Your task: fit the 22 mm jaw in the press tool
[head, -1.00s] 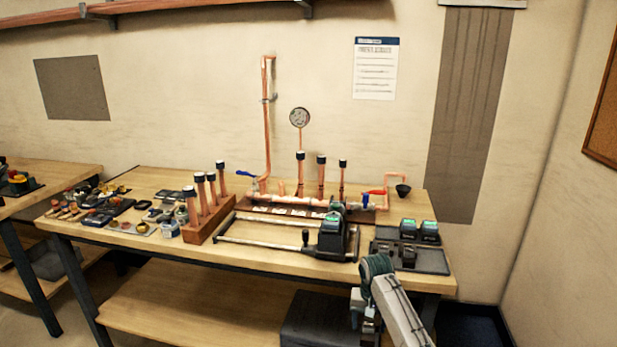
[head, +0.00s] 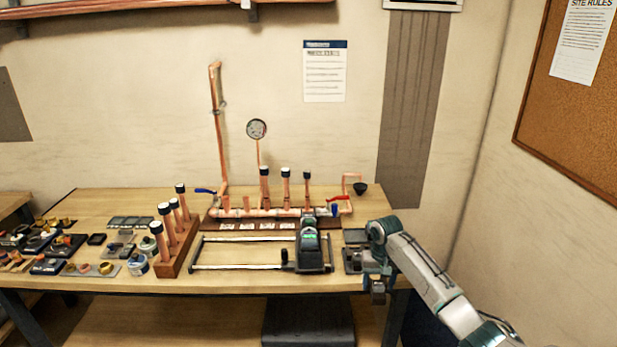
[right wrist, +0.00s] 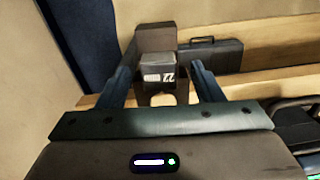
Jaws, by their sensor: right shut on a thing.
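The 22 mm jaw (right wrist: 158,72) is a dark block with a grey face marked "22", seen between the fingers in the right wrist view. My right gripper (head: 378,290) is shut on it, just in front of the bench's front edge near its right end. The jaw is too small and dark to make out clearly in the head view. The press tool (head: 312,247) is a dark body with a small green display, on the bench at the right end of two metal rails, left of my right gripper. My left gripper is out of view.
A dark tray (head: 352,262) lies right of the press tool, partly hidden by my right arm. The copper manifold (head: 265,212) stands behind. A wooden block with capped pipes (head: 172,262) is left of the rails. A dark case (right wrist: 205,57) sits on the lower shelf.

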